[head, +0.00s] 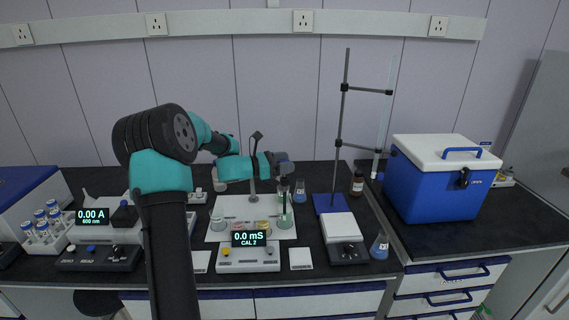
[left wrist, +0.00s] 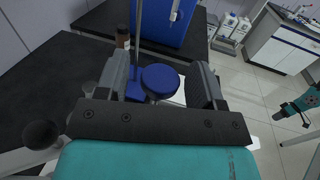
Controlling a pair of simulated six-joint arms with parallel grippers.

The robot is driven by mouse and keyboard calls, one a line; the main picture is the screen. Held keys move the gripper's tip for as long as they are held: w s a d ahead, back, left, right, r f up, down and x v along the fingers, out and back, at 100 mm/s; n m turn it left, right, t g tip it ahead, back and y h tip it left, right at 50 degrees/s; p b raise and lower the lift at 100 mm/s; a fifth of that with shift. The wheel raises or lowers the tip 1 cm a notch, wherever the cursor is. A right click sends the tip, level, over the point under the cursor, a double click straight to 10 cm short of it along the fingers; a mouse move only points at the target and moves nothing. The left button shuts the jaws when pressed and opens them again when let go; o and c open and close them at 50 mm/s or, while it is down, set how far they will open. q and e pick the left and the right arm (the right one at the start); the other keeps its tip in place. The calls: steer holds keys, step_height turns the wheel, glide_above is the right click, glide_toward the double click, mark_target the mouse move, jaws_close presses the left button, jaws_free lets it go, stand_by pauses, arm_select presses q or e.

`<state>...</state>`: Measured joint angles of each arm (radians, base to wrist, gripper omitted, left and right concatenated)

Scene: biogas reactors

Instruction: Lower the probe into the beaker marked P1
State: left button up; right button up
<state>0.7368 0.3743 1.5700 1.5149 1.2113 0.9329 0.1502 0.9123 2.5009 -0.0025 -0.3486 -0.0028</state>
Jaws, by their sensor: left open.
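My left gripper (head: 284,179) is open over the right side of the white mat, at the back. In the left wrist view its fingers (left wrist: 162,88) stand apart on either side of a round blue cap (left wrist: 160,80), with gaps at both sides. The cap may be the probe's top; the gripper hides it in the head view. Below the gripper stands a clear beaker with greenish liquid (head: 285,220). Another clear beaker (head: 217,223) stands at the mat's left. I cannot read a P1 mark. A teal and black arm part, probably my right one, shows at the left wrist view's right edge.
The meter (head: 249,250) reading 0.0 mS, CAL 2, stands in front of the mat (head: 228,206). A thin stand (head: 255,160) rises behind it. Right are a small flask (head: 300,190), a tall rod stand (head: 342,130), a brown bottle (head: 357,184) and a blue cooler (head: 435,185).

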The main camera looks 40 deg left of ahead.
arm_select(q)
steer(key=shift+s, duration=0.1)
steer(key=v, duration=1.7)
steer(key=shift+a, duration=0.15)
